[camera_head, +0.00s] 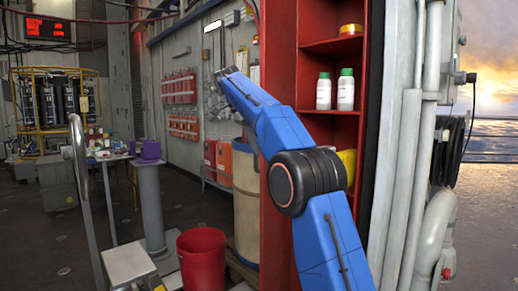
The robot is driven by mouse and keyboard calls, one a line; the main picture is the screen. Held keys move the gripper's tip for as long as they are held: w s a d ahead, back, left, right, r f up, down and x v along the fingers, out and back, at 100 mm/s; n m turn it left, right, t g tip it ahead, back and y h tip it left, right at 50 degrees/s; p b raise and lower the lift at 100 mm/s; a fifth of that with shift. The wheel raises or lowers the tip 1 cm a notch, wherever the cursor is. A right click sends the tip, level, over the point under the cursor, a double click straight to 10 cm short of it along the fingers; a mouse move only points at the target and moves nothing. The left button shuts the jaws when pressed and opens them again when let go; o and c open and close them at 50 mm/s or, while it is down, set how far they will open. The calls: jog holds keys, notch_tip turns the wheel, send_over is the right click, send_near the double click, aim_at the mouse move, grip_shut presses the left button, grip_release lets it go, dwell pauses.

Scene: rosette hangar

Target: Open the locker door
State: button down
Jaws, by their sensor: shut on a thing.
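The red locker (331,128) stands right of centre, and its shelves show inside. A tall red panel (279,110), which looks like the locker door swung out and seen nearly edge-on, stands at its left. My blue arm crosses in front of this panel. The far end of my arm, with my gripper (223,73), lies just left of the panel. My gripper is shut on the handle, but the jaws are small and the contact is largely hidden.
A red bucket (202,262), a grey pedestal (150,205) and a beige drum (246,200) stand left of the locker. Pipes (410,150) run along its right.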

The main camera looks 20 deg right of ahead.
jog(key=shift+w+a, duration=0.15)
jog(key=shift+w, duration=0.15)
jog(key=c, duration=1.8)
grip_release()
jog(key=shift+f, duration=0.1)
